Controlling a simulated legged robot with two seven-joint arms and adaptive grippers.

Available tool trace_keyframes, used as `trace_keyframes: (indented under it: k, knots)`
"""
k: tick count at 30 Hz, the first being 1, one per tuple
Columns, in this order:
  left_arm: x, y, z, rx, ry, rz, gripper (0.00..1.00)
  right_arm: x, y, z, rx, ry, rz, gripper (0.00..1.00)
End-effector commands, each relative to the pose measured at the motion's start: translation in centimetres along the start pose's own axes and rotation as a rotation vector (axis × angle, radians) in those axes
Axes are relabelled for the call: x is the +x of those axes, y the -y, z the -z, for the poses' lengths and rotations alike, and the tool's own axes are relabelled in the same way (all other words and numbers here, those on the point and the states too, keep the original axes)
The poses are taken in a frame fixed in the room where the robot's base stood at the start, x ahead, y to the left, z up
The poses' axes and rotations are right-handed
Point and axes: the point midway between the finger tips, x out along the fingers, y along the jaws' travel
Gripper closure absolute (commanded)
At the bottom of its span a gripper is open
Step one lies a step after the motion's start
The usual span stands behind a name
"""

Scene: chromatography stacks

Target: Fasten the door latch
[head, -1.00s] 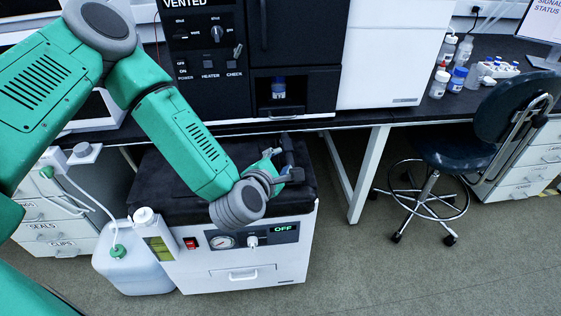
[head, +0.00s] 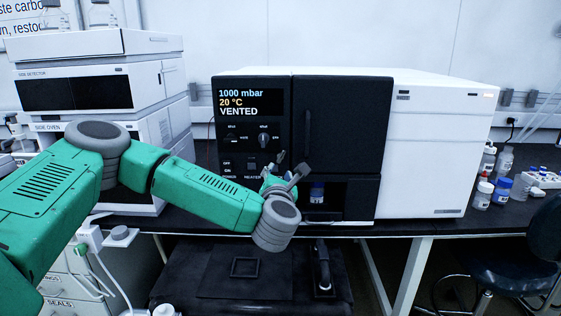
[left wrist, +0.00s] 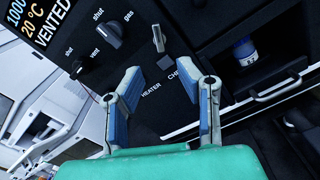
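The black instrument front has a tall door (head: 350,115) with a vertical bar handle (head: 307,135). The door looks closed. A small grey lever (left wrist: 160,40) sits on the control panel to the left of the door, in the left wrist view; I cannot tell whether it is the latch. My left gripper (head: 290,165) is in front of the lower panel, near the HEATER label, and hides part of it. In the left wrist view the gripper (left wrist: 172,85) is open and empty, its blue-padded fingers spread below the lever. My right gripper is not in view.
A niche with a blue-capped vial (head: 317,192) is right of my left gripper. A white stack (head: 95,70) stands at left. Bottles (head: 483,194) stand on the dark bench at right. A black-topped unit (head: 190,272) and a chair (head: 542,245) are below.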

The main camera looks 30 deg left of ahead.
Motion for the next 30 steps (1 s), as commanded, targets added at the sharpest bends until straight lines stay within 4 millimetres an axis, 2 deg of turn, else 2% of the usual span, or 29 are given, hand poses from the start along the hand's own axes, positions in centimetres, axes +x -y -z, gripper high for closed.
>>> trace_keyframes:
  k: [6, 12, 18, 27, 30]
  knots:
    - [4.9, -0.2, 0.1, 0.0, -0.001, -0.004, 0.69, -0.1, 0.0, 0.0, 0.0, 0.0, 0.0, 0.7]
    - [8.2, -0.1, 0.2, 0.001, -0.001, 0.0, 0.69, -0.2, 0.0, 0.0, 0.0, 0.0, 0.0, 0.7]
    - [9.7, 0.0, 0.1, 0.0, 0.0, 0.001, 0.69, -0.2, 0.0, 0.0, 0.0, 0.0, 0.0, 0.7]
    - [9.8, 0.0, 0.0, 0.001, 0.001, 0.003, 0.69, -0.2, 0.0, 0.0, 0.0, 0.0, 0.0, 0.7]
    - [9.8, 0.0, 0.1, 0.001, 0.0, 0.003, 1.0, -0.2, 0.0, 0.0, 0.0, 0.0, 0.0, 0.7]
